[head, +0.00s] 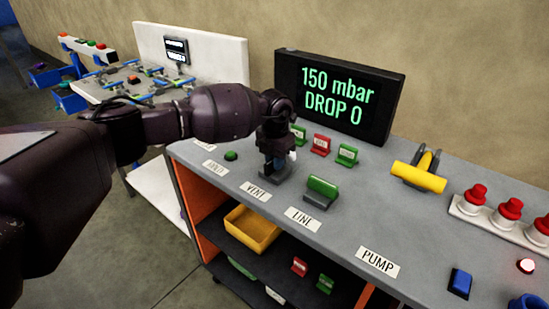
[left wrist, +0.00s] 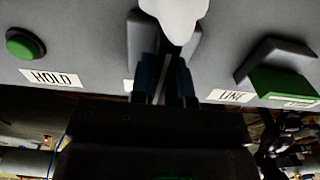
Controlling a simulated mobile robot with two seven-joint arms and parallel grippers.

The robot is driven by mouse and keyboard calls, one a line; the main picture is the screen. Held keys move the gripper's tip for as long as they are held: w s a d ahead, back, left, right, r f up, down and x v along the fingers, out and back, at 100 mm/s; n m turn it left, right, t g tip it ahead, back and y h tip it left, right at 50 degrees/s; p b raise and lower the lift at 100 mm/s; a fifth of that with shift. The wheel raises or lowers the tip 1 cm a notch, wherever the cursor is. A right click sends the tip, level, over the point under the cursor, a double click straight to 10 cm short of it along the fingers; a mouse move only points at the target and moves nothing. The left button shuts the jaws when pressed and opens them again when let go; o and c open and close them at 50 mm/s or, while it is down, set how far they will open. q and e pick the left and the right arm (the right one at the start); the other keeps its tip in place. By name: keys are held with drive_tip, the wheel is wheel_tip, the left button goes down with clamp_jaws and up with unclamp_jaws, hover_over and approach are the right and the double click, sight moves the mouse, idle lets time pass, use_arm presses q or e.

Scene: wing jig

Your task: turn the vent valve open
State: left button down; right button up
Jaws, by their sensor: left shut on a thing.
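The vent valve (head: 270,179) is the grey-based fitting behind the VENT label (head: 256,191) on the grey bench. My left gripper (head: 277,160) reaches down over it and is shut on its handle, mostly hidden by the fingers. In the left wrist view the fingers (left wrist: 165,82) are close together at the valve, with a white rounded part (left wrist: 176,14) just beyond them. I cannot tell the handle's exact angle. The display (head: 338,95) reads "150 mbar DROP 0".
The green-handled LINE valve (head: 321,192) stands just right of the vent valve. The green HOLD button (head: 231,156) is to its left. Green and red tags (head: 321,144) stand behind.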

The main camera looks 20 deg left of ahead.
drive_tip(key=shift+r, duration=0.1)
drive_tip(key=shift+s, duration=0.3)
use_arm(q)
drive_tip(key=c, duration=1.1)
unclamp_jaws()
drive_tip(key=shift+r, duration=0.15)
use_arm(e)
drive_tip(key=shift+w, duration=0.2)
